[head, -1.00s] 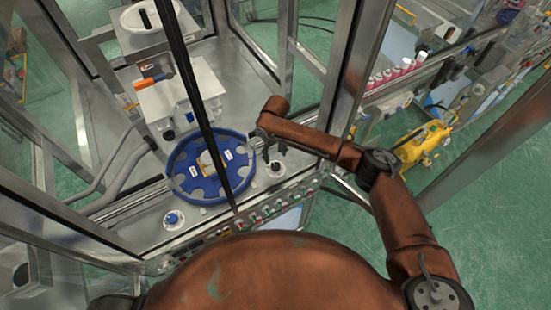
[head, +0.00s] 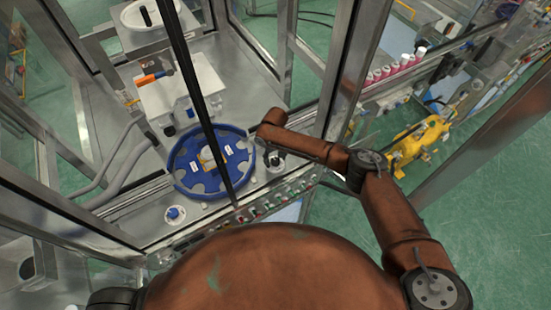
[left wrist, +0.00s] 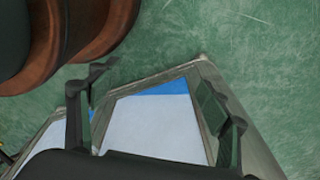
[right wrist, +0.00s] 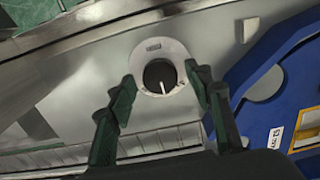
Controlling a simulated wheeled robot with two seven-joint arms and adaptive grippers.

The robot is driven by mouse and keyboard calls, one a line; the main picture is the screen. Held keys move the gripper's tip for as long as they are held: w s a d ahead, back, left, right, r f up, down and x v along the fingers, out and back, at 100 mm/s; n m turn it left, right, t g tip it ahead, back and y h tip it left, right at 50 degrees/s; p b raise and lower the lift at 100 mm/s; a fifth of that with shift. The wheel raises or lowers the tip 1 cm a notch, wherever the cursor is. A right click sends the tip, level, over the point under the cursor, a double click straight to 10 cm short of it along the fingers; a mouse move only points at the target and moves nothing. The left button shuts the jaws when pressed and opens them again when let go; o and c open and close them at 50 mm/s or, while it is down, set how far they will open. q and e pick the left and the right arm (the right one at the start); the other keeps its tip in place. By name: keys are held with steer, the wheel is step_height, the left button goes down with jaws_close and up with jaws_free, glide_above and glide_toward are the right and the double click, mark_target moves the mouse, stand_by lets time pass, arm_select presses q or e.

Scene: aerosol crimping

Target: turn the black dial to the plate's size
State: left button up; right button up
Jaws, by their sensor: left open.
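The black dial (right wrist: 158,77) sits on a round pale scale disc in the right wrist view; its white pointer line points down in that picture. My right gripper (right wrist: 163,80) is open, one finger on each side of the dial, apparently with gaps. My left gripper (left wrist: 155,100) is open and empty.
A blue knob (head: 175,215) on a pale disc is at the panel's left. Colored buttons (head: 265,207) line the front edge. A dark upright bar (head: 205,110) crosses in front of the blue plate. An orange-handled tool (head: 150,78) lies on the white block behind.

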steer(key=c, duration=1.1)
steer(key=shift+n, duration=0.3)
steer(key=n, duration=0.2)
steer(key=shift+n, duration=0.4)
steer(key=shift+r+n+b, duration=0.1)
steer(key=shift+n+b, duration=0.25)
steer(key=shift+n, duration=1.85)
steer(key=o, duration=1.2)
steer(key=shift+c, duration=0.2)
